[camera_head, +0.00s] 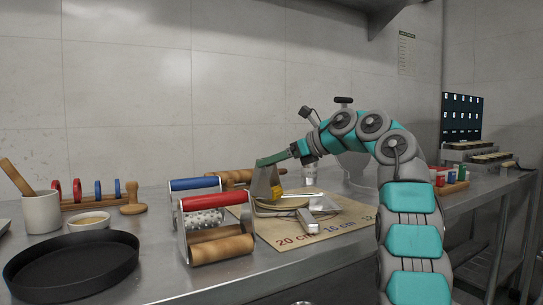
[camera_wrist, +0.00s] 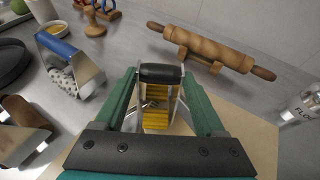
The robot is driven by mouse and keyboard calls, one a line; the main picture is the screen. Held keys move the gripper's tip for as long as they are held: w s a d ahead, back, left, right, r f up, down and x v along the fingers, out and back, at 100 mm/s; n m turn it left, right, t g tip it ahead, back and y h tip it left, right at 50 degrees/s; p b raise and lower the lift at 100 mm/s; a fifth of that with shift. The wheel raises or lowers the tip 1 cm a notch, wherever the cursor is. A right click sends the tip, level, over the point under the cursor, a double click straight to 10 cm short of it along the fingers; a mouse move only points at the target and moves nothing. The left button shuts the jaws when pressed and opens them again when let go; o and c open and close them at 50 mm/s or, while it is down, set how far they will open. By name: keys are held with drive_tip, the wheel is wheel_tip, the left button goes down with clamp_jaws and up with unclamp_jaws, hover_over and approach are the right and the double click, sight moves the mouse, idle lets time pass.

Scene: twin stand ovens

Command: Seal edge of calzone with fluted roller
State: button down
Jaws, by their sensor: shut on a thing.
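My gripper (camera_wrist: 160,85) has its green fingers closed on the black handle of a roller with a metal frame and a ridged yellow cylinder (camera_wrist: 156,120). In the head view my gripper (camera_head: 268,161) holds this fluted roller (camera_head: 264,182) with the yellow cylinder downward, over the far left part of a tan board. A pale, flat, rounded piece that looks like the calzone (camera_head: 270,210) lies on the board below, partly hidden by the roller. I cannot tell whether the roller touches it. The calzone is hidden in the wrist view.
A red-handled roller with a wooden cylinder (camera_head: 222,248) and a blue-handled spiked roller (camera_head: 196,184) stand left of the tan board (camera_head: 290,240). A grey metal tool (camera_head: 307,221) lies on the board. A rolling pin (camera_wrist: 214,47) rests behind. A black pan (camera_head: 70,268) is front left.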

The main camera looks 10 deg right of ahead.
drive_tip(key=shift+f, duration=0.25)
idle(0.4)
drive_tip(key=shift+f+b, duration=0.35)
drive_tip(key=shift+b, duration=0.2)
drive_tip(key=shift+d, duration=0.1)
drive_tip(key=shift+s+d+b, duration=0.45)
drive_tip(key=shift+s+d, duration=0.65)
drive_tip(key=shift+r, duration=0.1)
wheel_tip(320, 180, up, 4)
drive_tip(key=p, duration=0.4)
drive_tip(key=shift+a, duration=0.1)
